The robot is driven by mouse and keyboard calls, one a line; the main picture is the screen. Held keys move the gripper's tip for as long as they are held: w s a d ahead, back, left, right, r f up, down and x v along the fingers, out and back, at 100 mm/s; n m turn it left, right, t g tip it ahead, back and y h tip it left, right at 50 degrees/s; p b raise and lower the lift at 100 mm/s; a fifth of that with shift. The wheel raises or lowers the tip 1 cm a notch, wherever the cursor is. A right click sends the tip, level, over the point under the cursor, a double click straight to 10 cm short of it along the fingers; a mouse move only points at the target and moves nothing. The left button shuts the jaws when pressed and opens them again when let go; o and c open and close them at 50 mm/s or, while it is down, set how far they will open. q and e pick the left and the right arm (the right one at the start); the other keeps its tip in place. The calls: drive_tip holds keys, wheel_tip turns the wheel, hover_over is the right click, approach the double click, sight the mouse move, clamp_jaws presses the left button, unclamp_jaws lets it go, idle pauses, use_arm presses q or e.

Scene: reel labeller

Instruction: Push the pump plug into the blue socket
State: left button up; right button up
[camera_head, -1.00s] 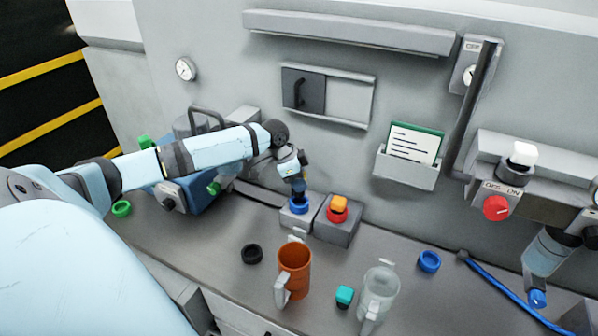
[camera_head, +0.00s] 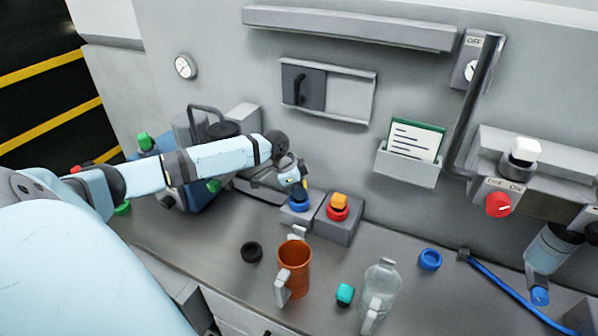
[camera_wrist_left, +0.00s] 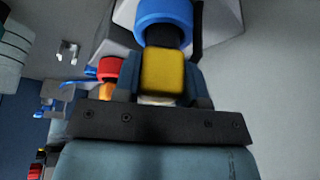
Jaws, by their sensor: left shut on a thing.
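My left gripper (camera_head: 298,184) is shut on a yellow-topped plug, taken to be the pump plug (camera_wrist_left: 163,72), in the left wrist view. The gripper is right above the blue socket (camera_head: 299,205), a blue ring on a grey box. The blue ring also shows in the left wrist view (camera_wrist_left: 164,12). The plug's dark lower part is lined up with the ring and reaches its opening; how deep it sits I cannot tell. My fingers hide part of the plug in the head view. My right gripper is not in view.
Beside it, a red socket (camera_head: 337,213) holds an orange-topped plug (camera_head: 339,200). On the counter are an orange mug (camera_head: 295,268), a clear jug (camera_head: 380,290), a teal block (camera_head: 345,294), a black ring (camera_head: 251,252) and a blue ring (camera_head: 430,259). The wall stands close behind the sockets.

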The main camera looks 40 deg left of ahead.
use_arm(q)
drive_tip(key=shift+f, duration=0.35)
drive_tip(key=shift+f+p, duration=0.2)
drive_tip(key=shift+p, duration=0.6)
idle(1.4)
drive_tip(key=shift+s+f+p, duration=0.1)
drive_tip(key=shift+f+p, duration=0.15)
drive_tip(key=shift+p, duration=0.25)
idle(1.0)
drive_tip(key=o, duration=1)
drive_tip(key=shift+o, duration=0.2)
drive_tip(key=b+v, duration=0.1)
drive_tip(key=v, duration=1.2)
drive_tip(key=shift+r, duration=0.35)
drive_tip(key=shift+s+a, duration=0.1)
